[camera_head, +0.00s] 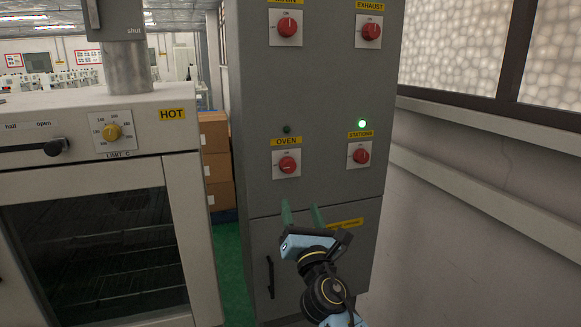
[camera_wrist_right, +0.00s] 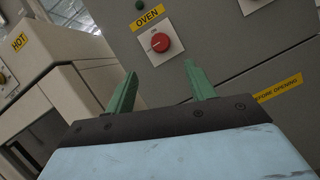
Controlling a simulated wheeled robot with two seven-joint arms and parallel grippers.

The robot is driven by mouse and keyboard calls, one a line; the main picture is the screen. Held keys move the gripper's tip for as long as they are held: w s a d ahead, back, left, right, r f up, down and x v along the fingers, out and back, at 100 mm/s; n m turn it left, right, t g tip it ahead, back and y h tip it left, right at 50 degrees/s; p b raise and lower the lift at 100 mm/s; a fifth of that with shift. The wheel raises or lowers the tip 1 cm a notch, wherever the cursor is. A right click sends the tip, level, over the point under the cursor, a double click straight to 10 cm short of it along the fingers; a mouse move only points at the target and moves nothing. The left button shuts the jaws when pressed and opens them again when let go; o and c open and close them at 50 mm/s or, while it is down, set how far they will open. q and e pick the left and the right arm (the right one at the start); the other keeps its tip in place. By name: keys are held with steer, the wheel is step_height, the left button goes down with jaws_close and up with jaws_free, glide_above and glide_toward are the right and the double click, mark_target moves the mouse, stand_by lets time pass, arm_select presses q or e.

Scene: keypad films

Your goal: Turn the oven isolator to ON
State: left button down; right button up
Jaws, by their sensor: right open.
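The oven isolator (camera_head: 287,165) is a red rotary knob on a white plate under a yellow OVEN label, on the grey cabinet. The small lamp above it (camera_head: 287,129) is dark. The knob's exact pointer direction is too small to tell. It also shows in the right wrist view (camera_wrist_right: 160,42), beyond the fingers and between them. My right gripper (camera_head: 302,214) is open and empty, just below the knob and apart from it. Its green fingers (camera_wrist_right: 162,92) point toward the cabinet. My left gripper is not in view.
The STATIONS knob (camera_head: 361,156) is to the right, with its green lamp (camera_head: 362,124) lit. MAIN (camera_head: 286,27) and EXHAUST (camera_head: 369,31) knobs are above. An oven (camera_head: 90,130) with a yellow dial stands left. A black door handle (camera_head: 270,277) is below.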

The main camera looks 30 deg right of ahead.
mark_target(289, 169)
steer(key=x, duration=1.3)
steer(key=shift+f, duration=0.1)
steer(key=shift+c, duration=0.2)
steer(key=c, duration=0.9)
